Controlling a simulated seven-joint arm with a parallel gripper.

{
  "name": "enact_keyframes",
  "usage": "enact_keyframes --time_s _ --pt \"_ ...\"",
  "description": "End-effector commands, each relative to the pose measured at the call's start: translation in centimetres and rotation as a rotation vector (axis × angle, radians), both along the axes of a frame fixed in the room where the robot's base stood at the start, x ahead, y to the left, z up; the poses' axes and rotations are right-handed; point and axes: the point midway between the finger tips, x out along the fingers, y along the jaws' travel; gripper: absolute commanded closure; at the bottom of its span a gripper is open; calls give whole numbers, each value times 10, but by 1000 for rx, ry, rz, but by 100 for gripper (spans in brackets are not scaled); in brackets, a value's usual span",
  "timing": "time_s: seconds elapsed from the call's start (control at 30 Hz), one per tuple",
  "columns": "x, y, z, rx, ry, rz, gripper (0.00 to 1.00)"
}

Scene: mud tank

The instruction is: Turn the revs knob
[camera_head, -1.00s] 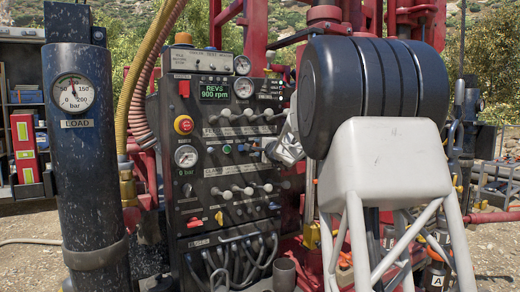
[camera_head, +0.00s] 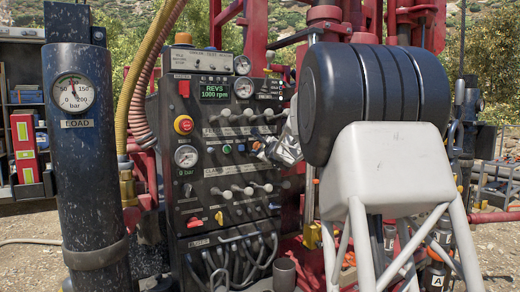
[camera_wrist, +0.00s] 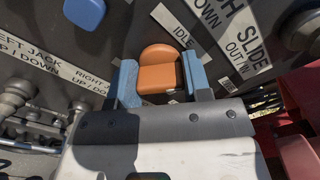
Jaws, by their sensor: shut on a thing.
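The revs knob (camera_wrist: 158,70) is orange with a rounded top, in the middle of the wrist view beside a label reading IDLE. My gripper (camera_wrist: 161,82) has its two blue-grey fingers on either side of the knob and is shut on it. In the head view my gripper (camera_head: 263,148) is at the right part of the control panel (camera_head: 163,130), and my arm and hand hide most of the knob. The REVS display (camera_head: 214,92) at the panel's top reads 1000 rpm.
A blue button (camera_wrist: 85,12) is at the upper left of the wrist view. Rows of white-knobbed levers (camera_head: 237,190) lie above and below my gripper on the panel. A red emergency button (camera_head: 183,124) is at the panel's left. A load gauge (camera_head: 73,92) stands further left.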

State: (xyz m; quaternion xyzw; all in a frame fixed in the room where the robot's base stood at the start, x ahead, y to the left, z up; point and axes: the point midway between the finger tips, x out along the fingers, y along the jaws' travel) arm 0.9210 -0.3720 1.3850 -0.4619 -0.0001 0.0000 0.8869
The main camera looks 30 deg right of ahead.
Motion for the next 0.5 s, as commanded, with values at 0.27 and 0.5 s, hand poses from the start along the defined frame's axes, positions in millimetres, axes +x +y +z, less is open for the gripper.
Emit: enact_keyframes --time_s 0.27,0.5 --pt "0 0 0 125 0 0 79" --pt "0 0 0 152 0 0 79"
